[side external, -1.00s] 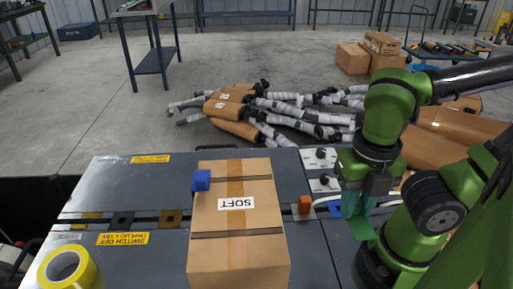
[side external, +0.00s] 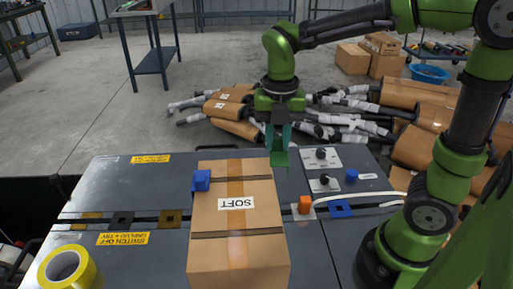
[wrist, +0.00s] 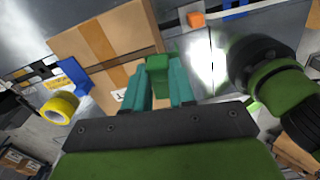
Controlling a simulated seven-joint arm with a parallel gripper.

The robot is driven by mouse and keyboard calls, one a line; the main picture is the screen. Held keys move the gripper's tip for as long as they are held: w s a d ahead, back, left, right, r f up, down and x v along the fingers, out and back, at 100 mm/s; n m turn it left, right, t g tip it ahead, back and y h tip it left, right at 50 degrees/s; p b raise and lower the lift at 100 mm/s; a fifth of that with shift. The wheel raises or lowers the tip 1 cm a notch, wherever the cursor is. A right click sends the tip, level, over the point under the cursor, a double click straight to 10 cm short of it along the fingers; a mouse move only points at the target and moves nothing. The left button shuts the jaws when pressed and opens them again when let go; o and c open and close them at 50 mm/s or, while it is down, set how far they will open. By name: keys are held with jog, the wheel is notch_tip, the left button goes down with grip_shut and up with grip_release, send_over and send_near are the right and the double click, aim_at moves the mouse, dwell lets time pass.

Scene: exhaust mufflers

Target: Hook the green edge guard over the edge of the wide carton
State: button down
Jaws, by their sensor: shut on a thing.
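The wide carton (side external: 235,262) is a brown box with tape and a "SOFT" label, lying on the grey bench. A blue edge guard (side external: 201,180) sits on its left edge near the far end. My gripper (side external: 280,140) has teal fingers shut on the green edge guard (side external: 279,158). It holds the guard above the bench, by the carton's far right corner in the side view. In the wrist view the green guard (wrist: 157,63) sits between the fingers, with the carton (wrist: 115,35) beyond it. I cannot tell the exact gap between guard and carton.
A yellow tape roll (side external: 68,270) stands at the front left. Wrapped mufflers (side external: 260,112) lie on the floor behind.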

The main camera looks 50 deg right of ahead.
aim_at(266, 172)
jog(key=shift+n, duration=0.7)
jog(key=shift+w+a+f, duration=0.1)
jog(key=shift+w+f, duration=0.25)
jog(key=shift+f, duration=0.6)
jog(key=shift+w+d+f, duration=0.1)
jog(key=shift+w+f, duration=0.2)
jog(key=shift+f, duration=0.65)
jog(key=shift+w+a+f, duration=0.1)
jog(key=shift+w+f, duration=0.25)
jog(key=shift+f, duration=0.6)
jog(key=shift+w+a+f, duration=0.15)
jog(key=shift+f, duration=0.3)
jog(key=c, duration=0.9)
grip_release()
jog(key=shift+o, duration=0.2)
